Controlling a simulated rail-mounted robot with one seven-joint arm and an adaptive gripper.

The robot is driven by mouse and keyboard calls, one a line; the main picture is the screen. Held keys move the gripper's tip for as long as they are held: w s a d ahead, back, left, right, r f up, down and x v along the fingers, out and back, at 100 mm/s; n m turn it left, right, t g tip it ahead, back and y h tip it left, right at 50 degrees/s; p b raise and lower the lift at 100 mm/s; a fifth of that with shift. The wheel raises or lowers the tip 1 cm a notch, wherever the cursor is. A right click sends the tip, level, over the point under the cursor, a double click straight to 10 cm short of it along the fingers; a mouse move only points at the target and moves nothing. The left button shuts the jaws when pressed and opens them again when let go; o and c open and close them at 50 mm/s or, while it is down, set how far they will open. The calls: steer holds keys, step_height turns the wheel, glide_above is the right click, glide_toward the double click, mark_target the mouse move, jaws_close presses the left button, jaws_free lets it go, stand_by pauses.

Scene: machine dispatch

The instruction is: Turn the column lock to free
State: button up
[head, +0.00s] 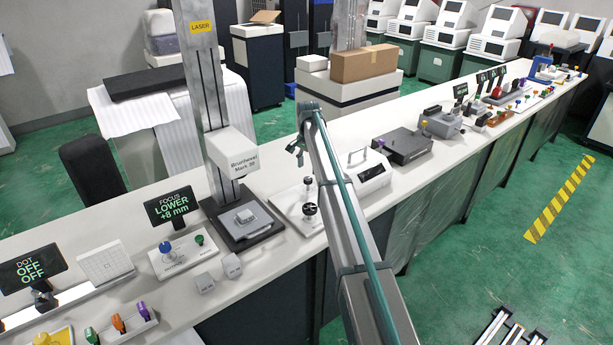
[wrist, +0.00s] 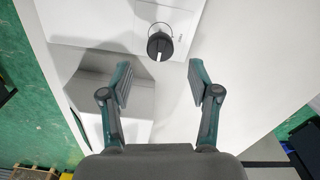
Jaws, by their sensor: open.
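A round black knob (wrist: 160,46) with a white pointer line sits on a pale plate in the wrist view, inside a thin dark ring mark. Small lettering beside it is too small to read, so I cannot tell for sure that it is the column lock. My gripper (wrist: 161,83) is open and empty, its two teal fingers spread apart below the knob in that view, not touching it. In the head view, my gripper (head: 299,147) shows small at the arm's far end. The grey column (head: 205,85) labelled LASER stands upright on a dark base on the bench.
A white plate with black knobs (head: 309,209) lies right of the column base. A white box with a handle (head: 374,182) stands nearby. A FOCUS display (head: 172,206) reads LOWER +8 mm. In the wrist view, a white block (wrist: 113,93) stands close to the left finger.

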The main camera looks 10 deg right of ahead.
mark_target(308, 178)
steer(key=shift+f+p, duration=0.55)
steer(key=shift+f, duration=2.25)
steer(key=c, duration=1.1)
steer(key=shift+c, duration=0.2)
